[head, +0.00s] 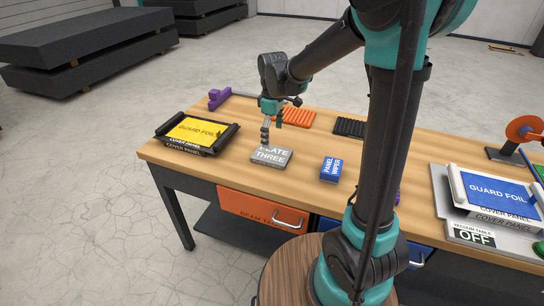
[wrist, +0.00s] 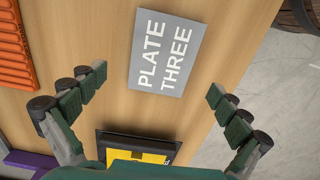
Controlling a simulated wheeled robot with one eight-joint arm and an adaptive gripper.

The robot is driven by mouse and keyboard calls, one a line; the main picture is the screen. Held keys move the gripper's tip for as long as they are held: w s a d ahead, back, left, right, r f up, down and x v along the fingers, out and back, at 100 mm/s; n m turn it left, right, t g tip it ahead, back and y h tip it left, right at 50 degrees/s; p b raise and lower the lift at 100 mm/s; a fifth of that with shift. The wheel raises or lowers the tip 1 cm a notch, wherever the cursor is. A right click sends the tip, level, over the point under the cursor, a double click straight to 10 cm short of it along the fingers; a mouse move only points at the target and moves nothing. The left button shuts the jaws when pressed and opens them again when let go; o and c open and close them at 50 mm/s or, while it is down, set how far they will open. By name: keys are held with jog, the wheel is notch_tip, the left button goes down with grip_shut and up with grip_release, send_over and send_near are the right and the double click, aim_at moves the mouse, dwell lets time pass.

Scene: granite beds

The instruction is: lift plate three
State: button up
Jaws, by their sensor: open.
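Plate three (head: 270,158) is a flat grey block with white lettering, lying on the wooden table in front of my arm. In the wrist view plate three (wrist: 166,52) lies on the bare wood, beyond and between my two fingers. My gripper (head: 266,142) is above the plate's far left side in the head view and partly covers its lettering. In the wrist view my gripper (wrist: 160,85) has its fingers spread wide, with nothing between the pads. The exact gap between fingertips and plate cannot be told.
A black tray with yellow guard foil (head: 197,130) is left of the plate. A blue panel wiper (head: 331,169) is to its right. An orange ribbed mat (head: 293,118), a black ribbed mat (head: 349,128) and a purple piece (head: 219,98) are behind. A vacuum table (head: 475,234) is far right.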

aim_at(272, 153)
jog(key=shift+s+a+f, duration=0.1)
jog(key=shift+f, duration=1.6)
jog(key=shift+s+a+f, duration=0.1)
jog(key=shift+f, duration=1.6)
jog(key=shift+d, duration=0.1)
jog(key=c, duration=1.6)
jog(key=shift+c, duration=0.6)
jog(key=shift+r, duration=0.15)
